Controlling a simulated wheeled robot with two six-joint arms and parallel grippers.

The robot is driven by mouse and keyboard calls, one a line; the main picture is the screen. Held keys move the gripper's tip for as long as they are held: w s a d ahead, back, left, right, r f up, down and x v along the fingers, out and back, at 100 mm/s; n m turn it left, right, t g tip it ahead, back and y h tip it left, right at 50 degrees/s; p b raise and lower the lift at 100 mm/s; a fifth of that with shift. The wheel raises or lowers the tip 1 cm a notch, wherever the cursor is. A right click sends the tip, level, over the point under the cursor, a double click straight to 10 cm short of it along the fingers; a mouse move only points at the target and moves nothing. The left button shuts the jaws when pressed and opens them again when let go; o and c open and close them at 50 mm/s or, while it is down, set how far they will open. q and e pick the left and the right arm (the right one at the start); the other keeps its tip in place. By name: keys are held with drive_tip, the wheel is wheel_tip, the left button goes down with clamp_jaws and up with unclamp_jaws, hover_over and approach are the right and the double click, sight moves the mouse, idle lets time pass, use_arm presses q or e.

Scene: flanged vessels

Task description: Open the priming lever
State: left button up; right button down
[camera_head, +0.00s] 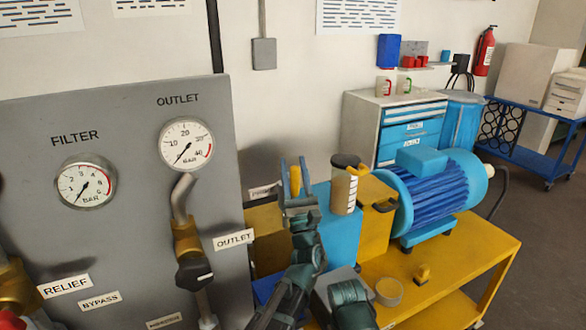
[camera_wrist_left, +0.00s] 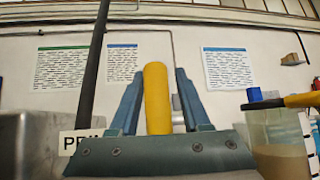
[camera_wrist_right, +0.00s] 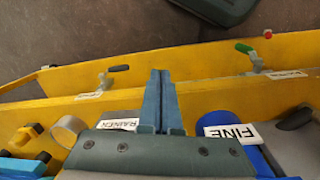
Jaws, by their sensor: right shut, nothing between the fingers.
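The priming lever is a yellow upright handle (camera_head: 295,180) behind the panel's right edge, by a partly hidden label (camera_head: 262,191) starting "PRIM". My left gripper (camera_head: 295,170) is raised around it. In the left wrist view, the yellow handle (camera_wrist_left: 157,98) stands upright between the two fingers, with a narrow gap on each side, so the gripper is open. The lever's base is hidden behind the gripper body. My right gripper (camera_wrist_right: 160,75) is shut and empty, with its fingers together above the yellow bench; in the head view its fingertips cannot be made out.
A grey panel (camera_head: 130,130) with gauges and brass valves stands at left. A jar of brown liquid (camera_head: 344,187) is close right of the left gripper. A blue motor (camera_head: 435,195) sits on the yellow bench (camera_head: 470,250). A tape roll (camera_head: 389,291) lies near the right arm.

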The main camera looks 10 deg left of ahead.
sight(297, 187)
use_arm(q)
drive_tip(key=shift+o, duration=0.5)
drive_tip(key=shift+s+f, duration=0.1)
drive_tip(key=b+v, duration=0.5)
drive_tip(key=v, duration=0.1)
drive_tip(key=shift+s+f, duration=0.1)
drive_tip(key=shift+f, duration=0.1)
drive_tip(key=shift+s+d+f, duration=0.15)
drive_tip(key=shift+s+f, duration=0.15)
drive_tip(key=shift+s, duration=0.05)
drive_tip(key=shift+r, duration=0.1)
